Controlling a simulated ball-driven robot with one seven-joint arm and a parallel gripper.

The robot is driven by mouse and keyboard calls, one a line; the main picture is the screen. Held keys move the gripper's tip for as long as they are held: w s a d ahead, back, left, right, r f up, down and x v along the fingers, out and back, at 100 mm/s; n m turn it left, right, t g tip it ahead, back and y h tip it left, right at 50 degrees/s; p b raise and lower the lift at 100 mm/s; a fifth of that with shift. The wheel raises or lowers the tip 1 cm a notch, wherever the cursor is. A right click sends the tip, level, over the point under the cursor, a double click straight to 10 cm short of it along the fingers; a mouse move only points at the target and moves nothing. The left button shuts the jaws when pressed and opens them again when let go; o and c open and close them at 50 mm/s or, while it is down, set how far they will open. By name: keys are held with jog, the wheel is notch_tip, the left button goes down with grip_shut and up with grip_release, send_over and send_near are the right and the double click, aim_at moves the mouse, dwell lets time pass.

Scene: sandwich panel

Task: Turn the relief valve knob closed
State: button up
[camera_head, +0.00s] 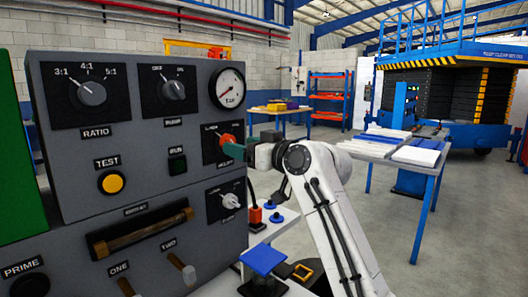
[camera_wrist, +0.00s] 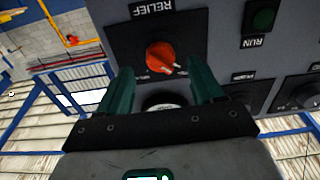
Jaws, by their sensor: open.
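The relief valve knob (camera_head: 227,139) is orange-red and sits on a black plate on the right part of the grey panel. In the wrist view the knob (camera_wrist: 162,56) appears below the upside-down RELIEF label, with a pale pointer mark toward its lower right. Small position lettering beside it is too blurred to read. My gripper (camera_head: 236,151) is at the knob, its green fingers pointing at the panel and covering part of it in the head view. In the wrist view my gripper (camera_wrist: 160,68) is open, one finger on each side of the knob. Contact cannot be told.
The panel (camera_head: 150,190) also carries a ratio dial (camera_head: 91,94), a gauge (camera_head: 230,88), a green run button (camera_head: 177,165), a white-grey knob (camera_head: 231,201) below the relief knob, and a protruding handle bar (camera_head: 140,232). A worktable (camera_head: 393,148) stands right, with open floor around it.

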jog(key=v, duration=0.7)
jog(key=shift+d+f, duration=0.1)
jog(key=shift+d, duration=0.05)
